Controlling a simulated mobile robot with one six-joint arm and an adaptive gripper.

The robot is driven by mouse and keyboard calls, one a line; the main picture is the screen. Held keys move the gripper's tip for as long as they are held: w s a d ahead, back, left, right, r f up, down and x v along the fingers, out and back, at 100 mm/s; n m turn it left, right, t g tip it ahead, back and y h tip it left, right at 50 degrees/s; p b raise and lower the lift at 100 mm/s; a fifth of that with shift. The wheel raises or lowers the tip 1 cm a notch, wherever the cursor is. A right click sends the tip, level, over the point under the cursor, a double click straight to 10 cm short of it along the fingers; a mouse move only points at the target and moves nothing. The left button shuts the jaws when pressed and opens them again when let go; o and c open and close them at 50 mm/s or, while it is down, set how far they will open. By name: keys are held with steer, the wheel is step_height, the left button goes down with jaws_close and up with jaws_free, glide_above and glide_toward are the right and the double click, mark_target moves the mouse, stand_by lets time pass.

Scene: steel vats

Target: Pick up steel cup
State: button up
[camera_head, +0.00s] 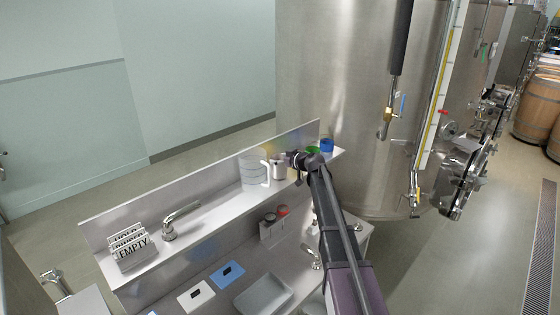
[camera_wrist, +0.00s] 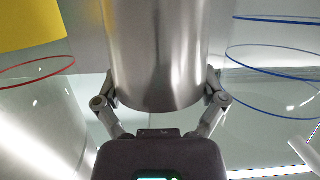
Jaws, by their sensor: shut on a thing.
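The steel cup (camera_head: 278,171) is a small shiny metal cylinder on the raised shelf of the sink bench in the head view. In the wrist view the steel cup (camera_wrist: 165,50) fills the top middle, between my two fingers. My gripper (camera_head: 288,161) reaches it from the right in the head view. In the wrist view my gripper (camera_wrist: 162,92) is shut on the cup, with one finger on each side. I cannot tell whether the cup still touches the shelf.
A clear jug (camera_head: 251,173) stands close left of the cup. A large steel vat (camera_head: 345,80) stands behind.

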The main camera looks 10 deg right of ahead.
step_height(320, 180, up, 10)
steer(key=p, duration=0.9)
steer(key=shift+f, duration=0.25)
stand_by(0.4)
